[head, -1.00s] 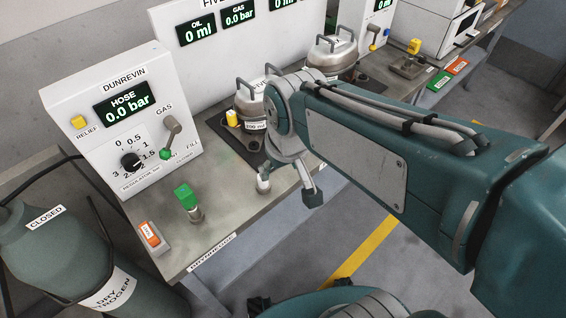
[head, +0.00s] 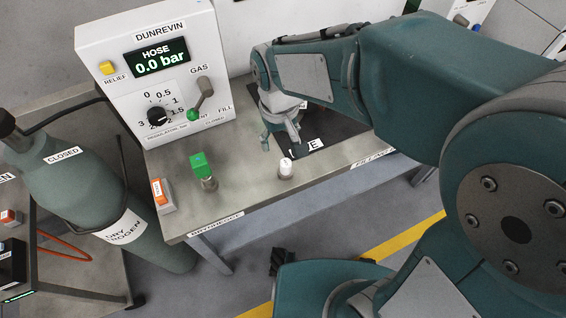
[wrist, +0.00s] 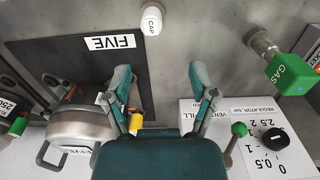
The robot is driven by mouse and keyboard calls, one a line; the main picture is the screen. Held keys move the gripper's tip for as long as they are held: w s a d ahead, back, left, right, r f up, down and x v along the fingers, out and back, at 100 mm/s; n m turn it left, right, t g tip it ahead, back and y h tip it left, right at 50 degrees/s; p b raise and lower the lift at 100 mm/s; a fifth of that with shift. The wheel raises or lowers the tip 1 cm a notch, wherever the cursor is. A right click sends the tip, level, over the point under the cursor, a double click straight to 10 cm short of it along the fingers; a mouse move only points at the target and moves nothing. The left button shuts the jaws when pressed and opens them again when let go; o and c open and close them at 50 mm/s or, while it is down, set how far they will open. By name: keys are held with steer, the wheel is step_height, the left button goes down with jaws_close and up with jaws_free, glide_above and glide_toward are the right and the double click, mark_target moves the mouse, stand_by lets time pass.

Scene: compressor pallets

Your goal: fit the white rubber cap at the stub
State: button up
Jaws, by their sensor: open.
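The white cap (head: 285,168), marked CAP in the wrist view (wrist: 151,22), stands upright on the bench near its front edge. My gripper (head: 281,139) is open and empty, above the bench and apart from the cap. In the wrist view its two fingers (wrist: 158,75) are spread, with the cap beyond their tips. A silver compressor pot (wrist: 82,128) stands to the left of the fingers. A small yellow-orange piece (wrist: 135,122) shows beside the left finger. I cannot tell which part is the stub. My arm hides most of the pot in the head view.
A green GAS coupling (head: 200,165) and an orange-topped box (head: 162,193) stand left of the cap. The white DUNREVIN panel (head: 150,75) is behind. A dark mat (wrist: 148,75) bears the label FIVE. Bare bench surrounds the cap.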

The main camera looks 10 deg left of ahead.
mark_target(285, 162)
steer(key=d+f, duration=0.1)
steer(key=f, duration=0.1)
steer(key=d+f, duration=0.1)
steer(key=f, duration=0.1)
steer(key=shift+d, duration=0.1)
steer(key=f, duration=0.1)
steer(key=a+f, duration=0.1)
steer(key=f, duration=0.2)
steer(key=shift+a, duration=0.3)
steer(key=shift+d+f, duration=0.25)
steer(key=shift+f, duration=0.1)
steer(key=shift+d, duration=0.3)
steer(key=shift+a, duration=0.2)
steer(key=shift+a, duration=0.15)
steer(key=shift+w+d, duration=0.1)
steer(key=shift+d, duration=0.2)
steer(key=shift+a, duration=0.25)
